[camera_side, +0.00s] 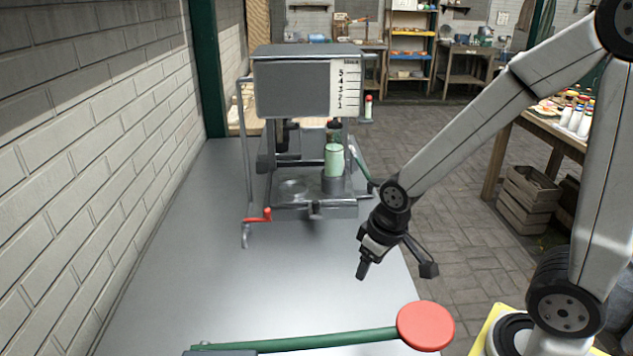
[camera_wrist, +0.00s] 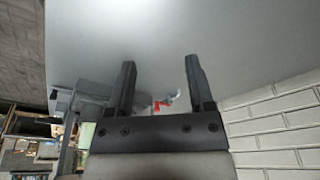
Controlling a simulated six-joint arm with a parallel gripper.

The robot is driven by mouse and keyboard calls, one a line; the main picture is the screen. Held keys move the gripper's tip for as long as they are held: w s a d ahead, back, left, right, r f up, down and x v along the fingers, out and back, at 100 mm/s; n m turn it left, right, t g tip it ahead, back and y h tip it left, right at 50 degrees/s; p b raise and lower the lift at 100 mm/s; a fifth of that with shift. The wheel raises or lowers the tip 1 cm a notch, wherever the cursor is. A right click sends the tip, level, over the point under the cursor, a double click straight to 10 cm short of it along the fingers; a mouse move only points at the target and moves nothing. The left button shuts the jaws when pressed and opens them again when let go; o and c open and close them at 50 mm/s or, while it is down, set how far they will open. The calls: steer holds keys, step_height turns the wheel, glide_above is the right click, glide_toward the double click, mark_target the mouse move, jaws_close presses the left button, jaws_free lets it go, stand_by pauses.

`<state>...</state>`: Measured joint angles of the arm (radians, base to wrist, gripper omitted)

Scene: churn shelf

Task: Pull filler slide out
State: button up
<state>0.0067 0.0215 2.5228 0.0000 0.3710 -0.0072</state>
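The filler machine (camera_side: 290,85) stands on the metal table, with a grey tank and a scale numbered 1 to 5 on its front. A low grey slide-like base (camera_side: 315,198) is at its foot, with a small knob at the front. I cannot tell for sure which part is the filler slide. A pale green bottle (camera_side: 333,160) stands upright on a round pad there. My gripper (camera_side: 396,272) is open and empty, in front and right of the machine, above the table's right edge.
A green lever with a round red end (camera_side: 425,326) lies across the table's near end. A brick wall (camera_side: 80,150) borders the table's left side. The middle of the metal table (camera_side: 260,290) is clear.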

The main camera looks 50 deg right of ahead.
steer(key=w+d+r+g, duration=0.1)
steer(key=w+d, duration=0.2)
steer(key=w, duration=0.5)
steer(key=w+d+r, duration=0.2)
steer(key=w+d, duration=0.1)
steer(key=w, duration=0.5)
steer(key=g, duration=0.2)
glide_above(315, 202)
steer(key=shift+s+a+f, duration=0.1)
steer(key=shift+s+a, duration=0.1)
steer(key=shift+s, duration=0.05)
steer(key=shift+w+d, duration=0.25)
steer(key=shift+d, duration=0.1)
steer(key=shift+f, duration=3.9)
jaws_close()
